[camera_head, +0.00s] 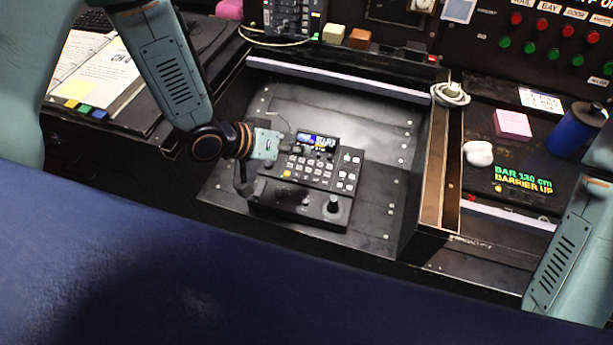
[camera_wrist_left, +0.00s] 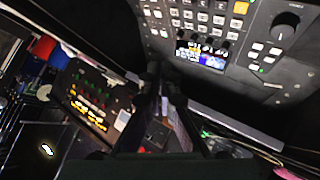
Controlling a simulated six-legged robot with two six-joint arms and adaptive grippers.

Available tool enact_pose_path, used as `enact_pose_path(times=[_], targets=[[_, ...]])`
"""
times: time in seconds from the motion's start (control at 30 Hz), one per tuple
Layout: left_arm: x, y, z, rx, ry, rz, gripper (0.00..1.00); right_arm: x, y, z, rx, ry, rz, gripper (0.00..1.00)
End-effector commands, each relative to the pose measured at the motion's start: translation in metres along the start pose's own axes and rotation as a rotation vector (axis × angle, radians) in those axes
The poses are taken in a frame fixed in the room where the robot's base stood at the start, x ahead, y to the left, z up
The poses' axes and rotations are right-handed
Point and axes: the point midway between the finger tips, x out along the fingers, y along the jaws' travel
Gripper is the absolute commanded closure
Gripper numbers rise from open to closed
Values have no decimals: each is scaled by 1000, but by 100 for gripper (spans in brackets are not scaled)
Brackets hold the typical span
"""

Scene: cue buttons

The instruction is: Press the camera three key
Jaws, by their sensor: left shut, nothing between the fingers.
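A dark control panel (camera_head: 300,222) lies in the recessed bay, with rows of small pale keys (camera_head: 311,172), a lit display and knobs. One key glows orange. I cannot read the labels to pick out the camera three key. My left gripper (camera_head: 292,150) is shut and empty, by the panel's far left part close to the display; its dark fingers blend into the panel. In the left wrist view its fingers (camera_wrist_left: 162,82) appear together beside the display (camera_wrist_left: 201,57). I cannot tell whether they touch the panel. My right gripper is out of view.
A raised divider (camera_head: 437,165) bounds the bay at right; beyond it are a blue bottle (camera_head: 577,128), a pink block (camera_head: 512,124) and a white mouse-like object (camera_head: 478,153). An open binder (camera_head: 100,75) lies left. Bare metal surrounds the panel.

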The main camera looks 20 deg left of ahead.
Motion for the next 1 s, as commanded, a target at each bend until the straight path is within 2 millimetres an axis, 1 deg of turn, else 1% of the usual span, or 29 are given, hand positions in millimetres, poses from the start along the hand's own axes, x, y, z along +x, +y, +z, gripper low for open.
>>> enact_pose_path(times=[0.17, 0.27, 0.8, 1.0], targets=[[3, -1, 2, 1, 0, -1, 100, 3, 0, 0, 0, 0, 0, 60], [6, -3, 5, 1, 0, -1, 100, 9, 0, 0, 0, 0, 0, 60], [44, -28, 32, 1, 0, -1, 100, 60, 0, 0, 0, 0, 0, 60], [59, -39, 43, 2, -1, -1, 100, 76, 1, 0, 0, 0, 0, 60]])
